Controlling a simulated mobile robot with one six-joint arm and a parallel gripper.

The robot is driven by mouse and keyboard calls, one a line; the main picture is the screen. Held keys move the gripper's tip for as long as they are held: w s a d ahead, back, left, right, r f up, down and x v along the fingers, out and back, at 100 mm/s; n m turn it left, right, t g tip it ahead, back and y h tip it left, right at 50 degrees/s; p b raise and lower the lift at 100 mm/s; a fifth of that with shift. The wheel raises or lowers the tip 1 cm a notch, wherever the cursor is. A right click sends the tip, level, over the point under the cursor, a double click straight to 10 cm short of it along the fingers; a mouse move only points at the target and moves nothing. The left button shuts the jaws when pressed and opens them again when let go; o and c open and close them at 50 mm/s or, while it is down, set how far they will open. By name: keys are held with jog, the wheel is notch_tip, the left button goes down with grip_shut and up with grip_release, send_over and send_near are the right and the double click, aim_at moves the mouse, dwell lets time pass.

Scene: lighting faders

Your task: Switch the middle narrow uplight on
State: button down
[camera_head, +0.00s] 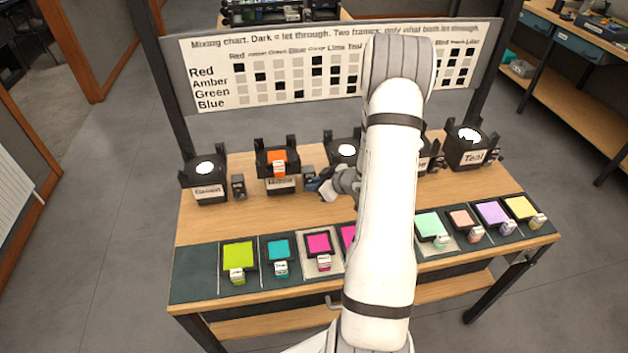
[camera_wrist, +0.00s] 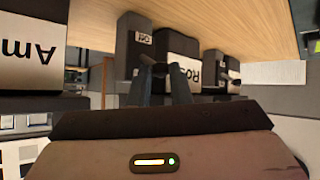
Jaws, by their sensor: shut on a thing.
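A row of black uplights stands along the back of the bench. The second from left (camera_head: 278,172) has an orange gel in it, and its label starts "Ros" in the wrist view (camera_wrist: 193,72). A small grey switch block (camera_head: 308,173) stands at its right; in the wrist view the block (camera_wrist: 136,45) has an "Off" label. My gripper (camera_head: 316,184) is at this block. In the wrist view its fingers (camera_wrist: 165,72) are shut on a small dark piece, seemingly the switch lever. The third uplight (camera_head: 344,150) shows a white top, partly behind my arm. I cannot tell which uplight is the middle narrow one.
The leftmost uplight (camera_head: 205,178) and rightmost uplight (camera_head: 470,148) show bright white tops. Another switch block (camera_head: 238,187) stands between the first two. Coloured gel frames, such as a lime one (camera_head: 238,256), line the front edge. A mixing chart (camera_head: 216,75) stands behind the bench.

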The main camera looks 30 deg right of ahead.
jog(key=c, duration=1.4)
grip_release()
jog(key=v, duration=0.7)
jog(key=shift+s+d+r, duration=0.1)
jog(key=shift+s+r, duration=0.15)
jog(key=shift+s, duration=0.05)
